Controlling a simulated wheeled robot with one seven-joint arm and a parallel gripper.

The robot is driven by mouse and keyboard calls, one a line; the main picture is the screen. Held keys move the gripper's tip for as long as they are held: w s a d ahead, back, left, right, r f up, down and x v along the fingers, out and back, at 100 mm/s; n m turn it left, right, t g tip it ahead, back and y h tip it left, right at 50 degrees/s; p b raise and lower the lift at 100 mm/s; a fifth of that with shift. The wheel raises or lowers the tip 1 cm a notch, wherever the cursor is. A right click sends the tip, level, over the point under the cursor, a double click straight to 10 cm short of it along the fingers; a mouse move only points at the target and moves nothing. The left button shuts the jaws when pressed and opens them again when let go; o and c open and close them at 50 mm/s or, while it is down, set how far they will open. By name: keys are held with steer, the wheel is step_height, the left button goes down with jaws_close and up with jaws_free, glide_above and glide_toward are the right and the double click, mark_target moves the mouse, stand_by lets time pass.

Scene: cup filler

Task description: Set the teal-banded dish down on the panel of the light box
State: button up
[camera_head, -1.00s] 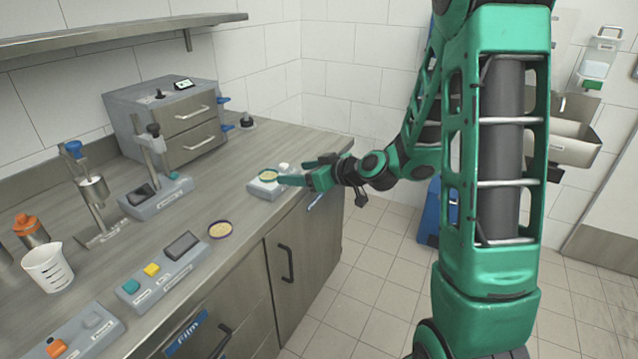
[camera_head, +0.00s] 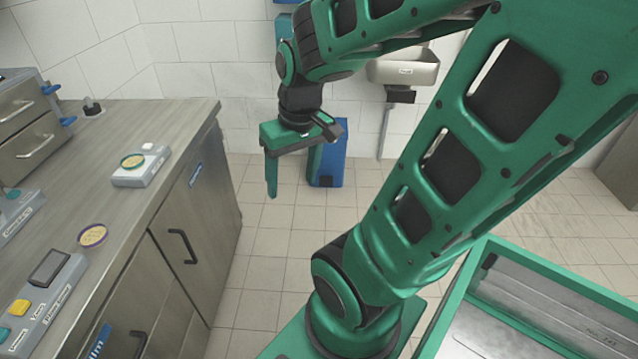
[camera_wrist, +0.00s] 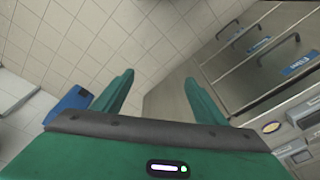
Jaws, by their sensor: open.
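The teal-banded dish (camera_head: 133,160), with yellowish contents, rests flat on top of the light box (camera_head: 142,168), a small grey and white unit near the counter's right edge. My gripper (camera_head: 293,190) is open and empty, pointing down over the floor, well to the right of the counter and apart from the dish. In the wrist view my two green fingers (camera_wrist: 158,95) are spread with nothing between them. The teal-banded dish cannot be made out in the wrist view.
A purple-rimmed dish (camera_head: 93,236) lies on the counter (camera_head: 180,130) beside a unit with a yellow button (camera_head: 40,295). A blue bin (camera_head: 328,155) stands on the floor behind my gripper. A metal drawer unit (camera_head: 30,130) is at the left. The counter around the light box is clear.

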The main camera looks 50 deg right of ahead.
steer(key=s+r+m+g, duration=0.1)
steer(key=s+m, duration=0.2)
steer(key=s, duration=0.4)
steer(key=shift+s+d+r+g, duration=0.3)
steer(key=shift+s+d+g, duration=0.05)
steer(key=shift+d+g, duration=0.1)
steer(key=shift+w+f, duration=0.25)
steer(key=shift+w, duration=0.35)
stand_by(0.7)
